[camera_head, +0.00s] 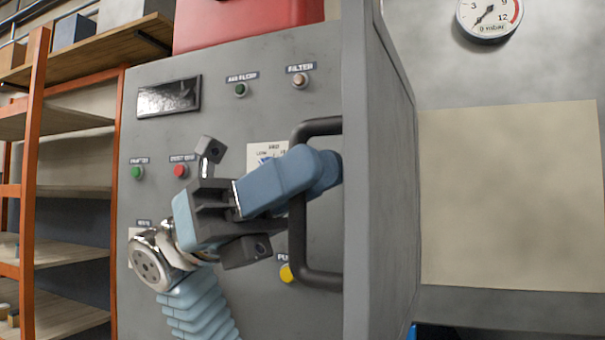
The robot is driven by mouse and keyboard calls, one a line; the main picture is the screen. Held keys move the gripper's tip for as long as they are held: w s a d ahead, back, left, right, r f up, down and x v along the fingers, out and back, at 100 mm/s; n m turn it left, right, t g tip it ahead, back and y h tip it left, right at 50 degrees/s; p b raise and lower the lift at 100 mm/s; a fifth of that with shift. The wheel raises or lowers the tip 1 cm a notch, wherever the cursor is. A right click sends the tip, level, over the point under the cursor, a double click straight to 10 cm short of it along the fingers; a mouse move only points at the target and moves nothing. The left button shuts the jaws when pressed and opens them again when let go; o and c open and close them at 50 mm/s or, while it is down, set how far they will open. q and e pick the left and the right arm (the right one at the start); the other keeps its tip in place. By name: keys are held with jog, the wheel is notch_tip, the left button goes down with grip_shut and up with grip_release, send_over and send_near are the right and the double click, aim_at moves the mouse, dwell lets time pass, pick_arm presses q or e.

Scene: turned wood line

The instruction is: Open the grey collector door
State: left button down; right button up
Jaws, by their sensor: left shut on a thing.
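The grey collector door (357,200) shows as a tall upright grey slab seen nearly edge-on. A black bow handle (318,280) stands out to the left from it. My left gripper (318,172) reaches in from the lower left and is shut on the upright bar of the handle. Its blue fingers cross the bar a little above mid-height, and their tips are partly hidden. I cannot tell how far the door stands open. My right gripper is not in view.
A grey panel (215,110) with buttons and a dark display stands behind my left arm. A red box (245,22) sits above it. Orange-framed shelves (62,190) are at the left. A gauge (488,18) and a beige board (510,195) are at the right.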

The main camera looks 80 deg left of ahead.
pick_arm(q)
jog(key=c, duration=1.4)
grip_release()
jog(key=v, duration=1.3)
jog(key=shift+s+a+f, duration=0.2)
jog(key=shift+s+a, duration=0.05)
